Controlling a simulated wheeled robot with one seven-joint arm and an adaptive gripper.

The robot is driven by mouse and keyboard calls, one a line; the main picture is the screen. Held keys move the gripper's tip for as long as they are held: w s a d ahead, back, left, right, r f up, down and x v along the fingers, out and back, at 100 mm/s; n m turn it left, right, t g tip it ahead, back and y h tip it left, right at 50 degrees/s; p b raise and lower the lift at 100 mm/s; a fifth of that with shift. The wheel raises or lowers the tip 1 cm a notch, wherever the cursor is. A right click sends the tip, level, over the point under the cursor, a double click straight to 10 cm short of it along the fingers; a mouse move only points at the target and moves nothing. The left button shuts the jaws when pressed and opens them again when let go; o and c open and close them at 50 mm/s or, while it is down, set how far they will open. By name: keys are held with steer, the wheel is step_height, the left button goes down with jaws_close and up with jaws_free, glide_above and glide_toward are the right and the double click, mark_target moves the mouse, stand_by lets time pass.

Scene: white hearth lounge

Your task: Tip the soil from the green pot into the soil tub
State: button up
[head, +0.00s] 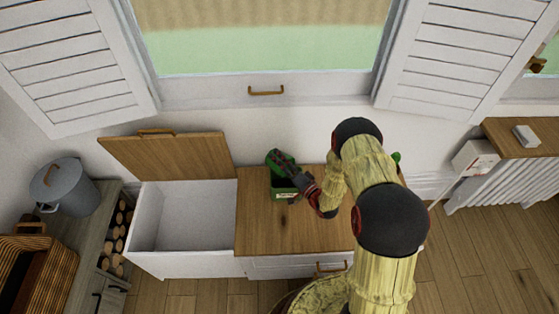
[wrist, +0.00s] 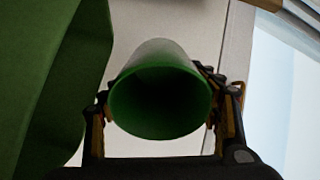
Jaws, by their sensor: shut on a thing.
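The green pot (head: 272,155) is held in my gripper (head: 285,164) over the wooden top. In the wrist view my gripper (wrist: 165,118) has a finger on each side of the green pot (wrist: 160,115), whose wide round end faces the camera and looks dark inside. The pot appears tilted; I cannot make out soil in it. The soil tub (head: 287,195), a green box with a pale label, stands on the wooden top just below the pot. Its inside is mostly hidden by the gripper. A large green surface (wrist: 50,90) at the left of the wrist view looks like the tub, close to the pot.
The wooden top (head: 262,232) around the tub is largely clear. To its left is an open white chest (head: 185,225) with its wooden lid (head: 170,157) raised. A grey lidded pot (head: 70,188) stands further left. The window wall rises behind.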

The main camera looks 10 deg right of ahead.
stand_by(0.4)
steer(key=r+h+p, duration=0.1)
steer(key=r, duration=0.2)
steer(key=r+m+h+p, duration=0.1)
steer(key=r, duration=0.2)
steer(key=s+r+m+t+h+p, duration=0.1)
steer(key=r, duration=0.2)
steer(key=shift+r, duration=0.35)
steer(key=s+d+r+m+h+p, duration=0.2)
steer(key=s+r+m+h+p, duration=0.1)
steer(key=r, duration=0.7)
steer(key=s+h+p, duration=0.1)
steer(key=s+h, duration=0.1)
steer(key=shift+s+r+t, duration=0.35)
steer(key=shift+s+t, duration=0.05)
